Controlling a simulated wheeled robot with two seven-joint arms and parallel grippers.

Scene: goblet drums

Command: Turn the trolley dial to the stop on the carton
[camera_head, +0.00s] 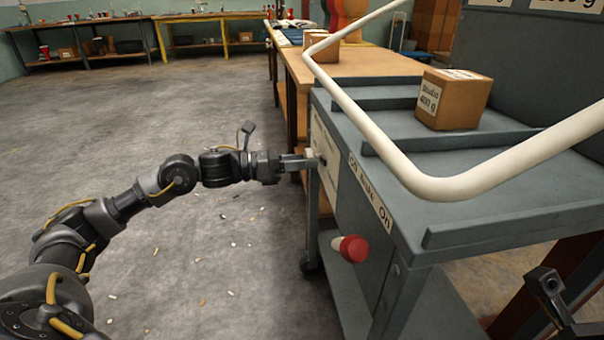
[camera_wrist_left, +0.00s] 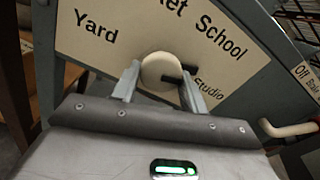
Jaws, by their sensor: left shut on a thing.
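The trolley (camera_head: 490,200) is grey, with a pale dial plate (camera_head: 328,150) on its side. In the left wrist view the plate (camera_wrist_left: 85,50) reads Yard, a partly cut word ending in "ket", School and Studio. The round cream dial (camera_wrist_left: 158,70) has a dark pointer towards the lower right, close to Studio. My left gripper (camera_head: 308,161) is shut on the dial, one finger on each side, also in the left wrist view (camera_wrist_left: 158,85). The carton (camera_head: 453,100) sits on the trolley top; its label appears to read Studio, 400 g.
A white handle rail (camera_head: 450,188) runs above the trolley top. A red knob (camera_head: 352,248) sticks out below a brake label (camera_head: 370,195). A bench with another carton (camera_head: 321,48) stands behind. Open floor with small scraps lies left. A dark part of mine shows at lower right.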

